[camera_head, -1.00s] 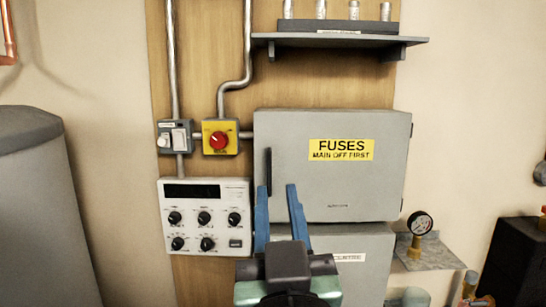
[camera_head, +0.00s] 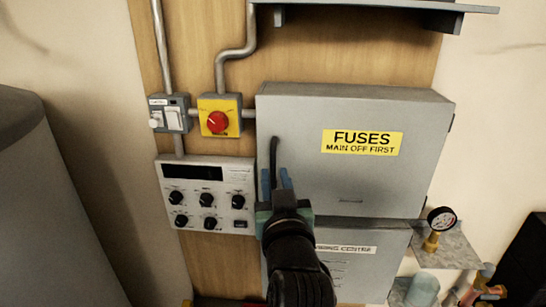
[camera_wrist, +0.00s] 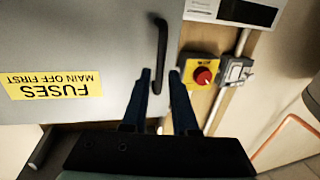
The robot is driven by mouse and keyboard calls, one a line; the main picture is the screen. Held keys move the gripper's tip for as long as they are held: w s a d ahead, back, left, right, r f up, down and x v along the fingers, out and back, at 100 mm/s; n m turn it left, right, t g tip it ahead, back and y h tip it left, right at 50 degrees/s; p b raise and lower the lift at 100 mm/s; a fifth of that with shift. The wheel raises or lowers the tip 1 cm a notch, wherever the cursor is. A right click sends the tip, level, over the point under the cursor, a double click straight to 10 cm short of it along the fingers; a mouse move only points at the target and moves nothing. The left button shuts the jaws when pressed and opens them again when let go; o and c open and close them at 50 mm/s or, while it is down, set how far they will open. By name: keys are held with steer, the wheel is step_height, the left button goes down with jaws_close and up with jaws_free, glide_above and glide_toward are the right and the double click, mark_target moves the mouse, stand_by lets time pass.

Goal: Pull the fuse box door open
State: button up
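The grey fuse box door (camera_head: 350,180) looks shut and bears a yellow FUSES label (camera_head: 362,142). Its black vertical bar handle (camera_head: 274,150) is near the left edge. My gripper (camera_head: 275,175) is at the handle's lower part, its blue fingers pointing at the door. In the wrist view, which is upside down, my gripper (camera_wrist: 160,72) is open. The near end of the handle (camera_wrist: 161,45) shows between the two fingers, with a gap on each side. I cannot tell whether the fingers reach the handle's depth. My arm hides part of the lower box.
A yellow box with a red rotary switch (camera_head: 218,118) and a white knob panel (camera_head: 207,193) are left of the door. A grey shelf (camera_head: 390,5) is above. A pressure gauge (camera_head: 441,218) is at the lower right. A second grey box (camera_head: 365,270) is below.

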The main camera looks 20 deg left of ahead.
mark_target(274, 169)
steer(key=shift+p+x, duration=0.65)
steer(key=shift+x, duration=1.45)
jaws_close()
